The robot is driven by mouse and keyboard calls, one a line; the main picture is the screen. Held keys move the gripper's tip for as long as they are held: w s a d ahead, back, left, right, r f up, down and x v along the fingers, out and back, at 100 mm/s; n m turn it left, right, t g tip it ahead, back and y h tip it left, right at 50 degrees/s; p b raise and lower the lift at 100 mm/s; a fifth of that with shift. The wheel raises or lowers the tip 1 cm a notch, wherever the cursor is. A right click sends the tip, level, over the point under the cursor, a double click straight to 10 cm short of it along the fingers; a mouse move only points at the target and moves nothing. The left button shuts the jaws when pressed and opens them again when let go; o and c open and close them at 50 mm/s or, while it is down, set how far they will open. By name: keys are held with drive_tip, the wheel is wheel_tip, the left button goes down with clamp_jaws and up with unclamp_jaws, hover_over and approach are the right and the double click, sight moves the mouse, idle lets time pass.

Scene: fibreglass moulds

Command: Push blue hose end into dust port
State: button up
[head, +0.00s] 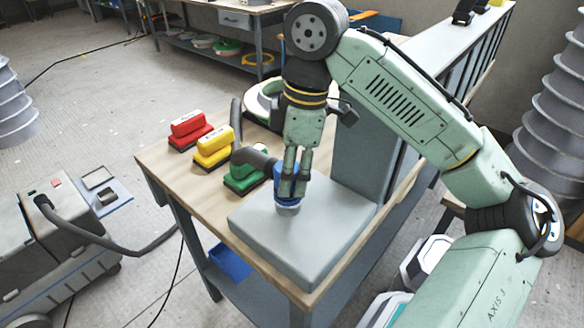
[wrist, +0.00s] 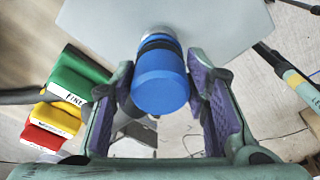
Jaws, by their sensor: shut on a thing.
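The blue hose end (head: 279,180) is between the fingers of my gripper (head: 293,184), over the pale grey slab. In the wrist view the blue hose end (wrist: 160,82) is a short cylinder with a dark ribbed collar, between two purple-padded fingers. My gripper is shut on it. Its lower end is close to the slab; I cannot tell whether it touches. A dark grey hose (head: 255,157) bends beside the green sanding block (head: 241,178) toward the blue end; the join is hidden. I cannot make out the dust port for certain.
Yellow (head: 213,150) and red (head: 187,128) sanding blocks stand left of the green one on the wooden table (head: 160,165). The grey slab (head: 300,245) has an upright panel (head: 368,150) behind. A dust extractor (head: 65,250) stands on the floor at left.

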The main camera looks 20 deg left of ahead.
drive_tip(key=shift+f+b, duration=0.3)
drive_tip(key=shift+f, duration=0.35)
drive_tip(key=o, duration=1.1)
drive_tip(key=shift+o, duration=0.2)
drive_tip(key=r, duration=0.4)
drive_tip(key=d+r, duration=0.1)
drive_tip(key=r, duration=0.7)
drive_tip(key=shift+w+d, duration=0.25)
drive_tip(key=shift+w, duration=0.1)
drive_tip(key=shift+s+f, duration=0.1)
